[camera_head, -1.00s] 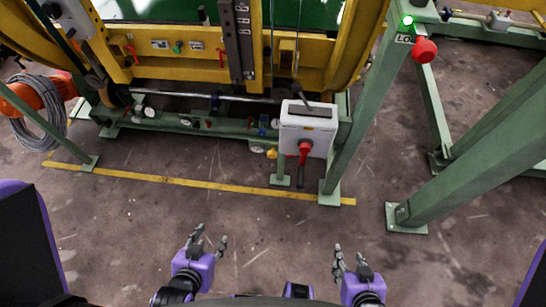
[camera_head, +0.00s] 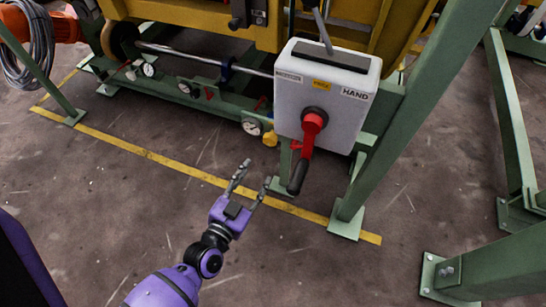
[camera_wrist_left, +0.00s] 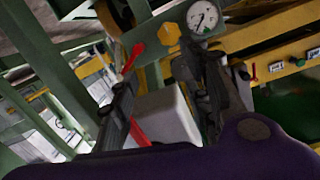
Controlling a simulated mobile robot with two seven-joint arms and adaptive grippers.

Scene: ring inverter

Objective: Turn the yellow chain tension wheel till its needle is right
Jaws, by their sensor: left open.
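The yellow wheel (camera_head: 270,139) is small and sits low on the green frame, just left of the white control box. A round white gauge (camera_head: 252,126) with a needle is beside it on the left. In the left wrist view the yellow wheel (camera_wrist_left: 170,37) appears beyond the fingers, with the gauge (camera_wrist_left: 206,20) to its right; its dark needle shows, but I cannot read the scale. My left gripper (camera_head: 254,176) is open and empty, below and in front of the wheel, apart from it. My right gripper is out of view.
The white control box (camera_head: 348,85) has a red rotary handle (camera_head: 313,122) with a black grip hanging near my left fingers. A red lever (camera_head: 262,103) is above the gauge. A green post (camera_head: 405,120) stands right. Floor before the yellow line (camera_head: 165,160) is clear.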

